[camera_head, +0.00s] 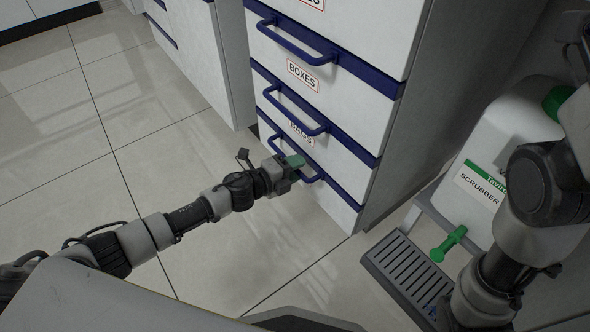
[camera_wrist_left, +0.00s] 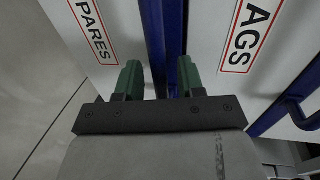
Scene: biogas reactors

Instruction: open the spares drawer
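The spares drawer (camera_head: 338,212) is the lowest in the white drawer unit, and its front looks flush with the drawers above. Its label, partly cut off, reads "PARES" (camera_wrist_left: 92,30) in the left wrist view. Its blue handle (camera_head: 312,178) is partly hidden by my left gripper (camera_head: 294,163). In the left wrist view the green fingertips (camera_wrist_left: 160,80) are apart, with the blue bar of the handle (camera_wrist_left: 153,40) between them. Whether they touch it I cannot tell. My right arm shows at the right, but its gripper is not in view.
Above are the drawers labelled "BAGS" (camera_head: 300,132) and "BOXES" (camera_head: 302,76), with blue handles. At the right stand a white scrubber container (camera_head: 505,160) with a green tap and a grey grated tray (camera_head: 405,268). The tiled floor (camera_head: 90,185) at the left is clear.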

